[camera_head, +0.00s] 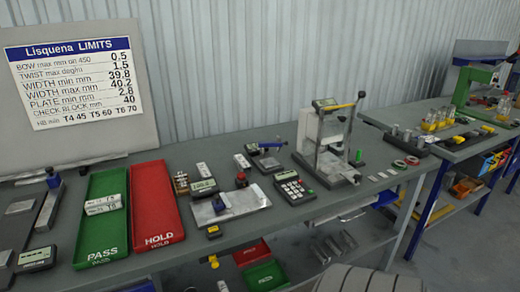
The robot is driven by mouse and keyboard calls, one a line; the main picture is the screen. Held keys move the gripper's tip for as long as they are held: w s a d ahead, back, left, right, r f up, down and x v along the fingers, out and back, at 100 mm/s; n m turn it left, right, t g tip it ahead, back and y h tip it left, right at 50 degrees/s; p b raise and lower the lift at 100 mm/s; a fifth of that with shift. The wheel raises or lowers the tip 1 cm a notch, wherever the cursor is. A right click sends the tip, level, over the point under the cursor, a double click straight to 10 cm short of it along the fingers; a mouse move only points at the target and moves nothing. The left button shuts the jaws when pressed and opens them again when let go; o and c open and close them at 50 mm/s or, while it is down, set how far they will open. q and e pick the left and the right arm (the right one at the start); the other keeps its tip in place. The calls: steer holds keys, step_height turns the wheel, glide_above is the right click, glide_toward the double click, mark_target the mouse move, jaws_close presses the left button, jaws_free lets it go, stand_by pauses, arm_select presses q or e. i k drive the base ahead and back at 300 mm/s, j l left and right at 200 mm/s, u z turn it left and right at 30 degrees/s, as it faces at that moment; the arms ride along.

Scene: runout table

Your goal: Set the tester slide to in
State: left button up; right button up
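A bench tester (326,140) stands upright right of the middle of the table. It has a pale body, a small display on top, a lever with a yellow part and dark tip at its upper right, and a metal base (338,170). I take this as the task's tester. Its slide is too small to make out, so I cannot tell whether it is in or out. Neither of my grippers is in view.
The grey runout table (290,215) holds a green PASS tray (100,245), a red HOLD tray (158,225), a metal plate fixture (230,204) and a keypad device (294,187) left of the tester. A limits board (78,80) stands behind. A second bench (455,150) is at right.

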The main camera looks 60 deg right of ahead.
mark_target(340, 167)
steer(key=z, duration=2.5)
